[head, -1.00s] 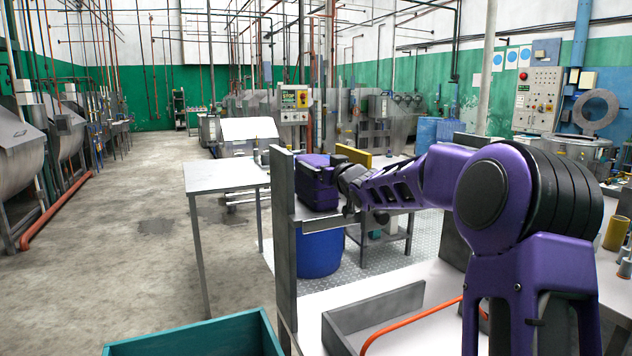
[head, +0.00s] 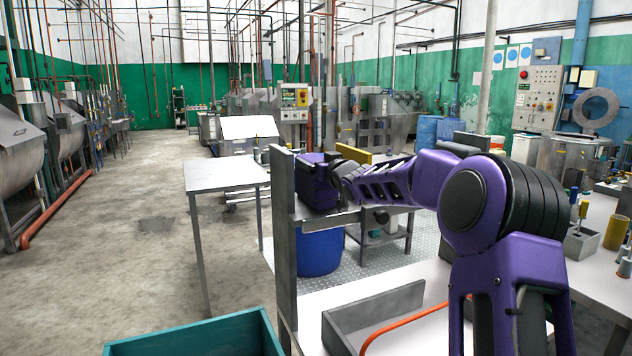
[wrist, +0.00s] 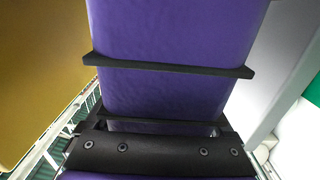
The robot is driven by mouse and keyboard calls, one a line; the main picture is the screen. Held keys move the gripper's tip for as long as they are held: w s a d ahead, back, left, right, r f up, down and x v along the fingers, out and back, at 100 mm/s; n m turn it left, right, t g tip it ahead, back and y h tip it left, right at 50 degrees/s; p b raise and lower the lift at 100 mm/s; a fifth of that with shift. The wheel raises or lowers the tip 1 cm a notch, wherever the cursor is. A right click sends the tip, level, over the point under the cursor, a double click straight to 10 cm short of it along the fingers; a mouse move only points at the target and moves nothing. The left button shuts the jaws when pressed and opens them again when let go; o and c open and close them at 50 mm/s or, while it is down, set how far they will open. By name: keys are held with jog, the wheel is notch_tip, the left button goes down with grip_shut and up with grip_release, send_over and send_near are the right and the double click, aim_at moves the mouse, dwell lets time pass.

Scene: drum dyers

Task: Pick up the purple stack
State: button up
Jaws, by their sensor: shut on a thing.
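The purple stack (head: 314,182) is a boxy purple block at the far end of my arm in the head view, beside a tall grey panel. In the wrist view the purple stack (wrist: 175,35) fills the middle, crossed by dark bars close to my wrist. My gripper (head: 338,184) is shut on the purple stack. Its fingers are mostly hidden in the head view. I cannot tell whether the stack's underside touches the grey shelf (head: 330,219) below it.
A mustard-yellow board (head: 353,154) stands just beyond the stack. The grey panel (head: 284,240) is close on its left. A bare table (head: 226,175) stands further left, with open floor beyond. A teal bin (head: 200,335) and a grey tray (head: 375,305) are nearer. A blue drum (head: 320,252) stands below.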

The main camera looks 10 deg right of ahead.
grip_shut()
